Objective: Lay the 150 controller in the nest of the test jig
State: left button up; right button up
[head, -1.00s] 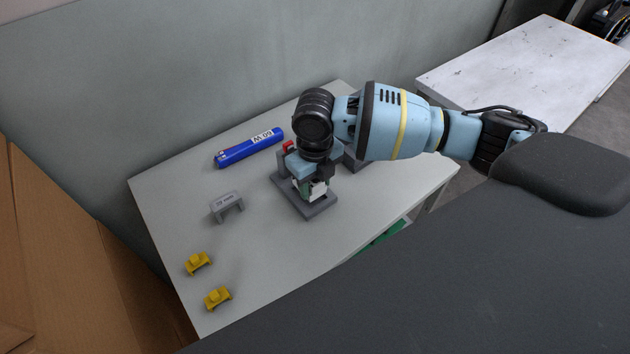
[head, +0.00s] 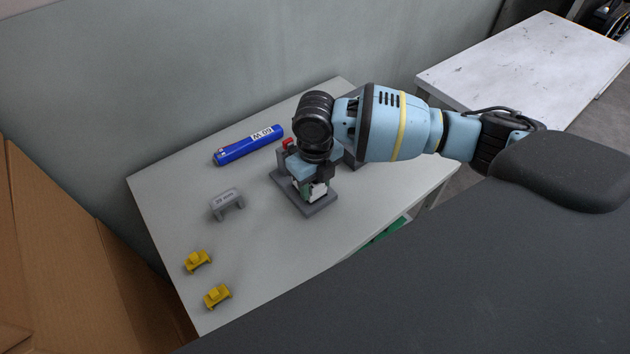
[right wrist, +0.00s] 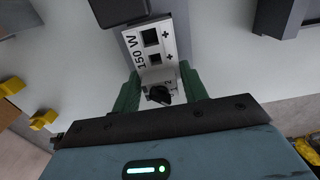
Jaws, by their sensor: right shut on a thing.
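In the head view my right gripper (head: 312,188) points down over the grey base plate of the test jig (head: 320,208). A small white part of the controller shows low between the fingers, close above or on the plate. The wrist and fingers hide most of the nest, so I cannot tell whether the controller is seated. My left gripper is not in view.
A blue cylinder (head: 238,149) lies left of the jig near the wall. A grey bridge-shaped block (head: 227,203) and two yellow clips (head: 198,261) (head: 217,296) stand on the table's left part. A grey block (head: 354,157) stands behind my wrist. The table front is clear.

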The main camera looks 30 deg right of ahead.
jog(key=shift+f, duration=0.85)
dwell(0.5)
jog(key=o, duration=1.1)
jog(key=shift+r, duration=3.95)
jog(key=shift+f, duration=0.1)
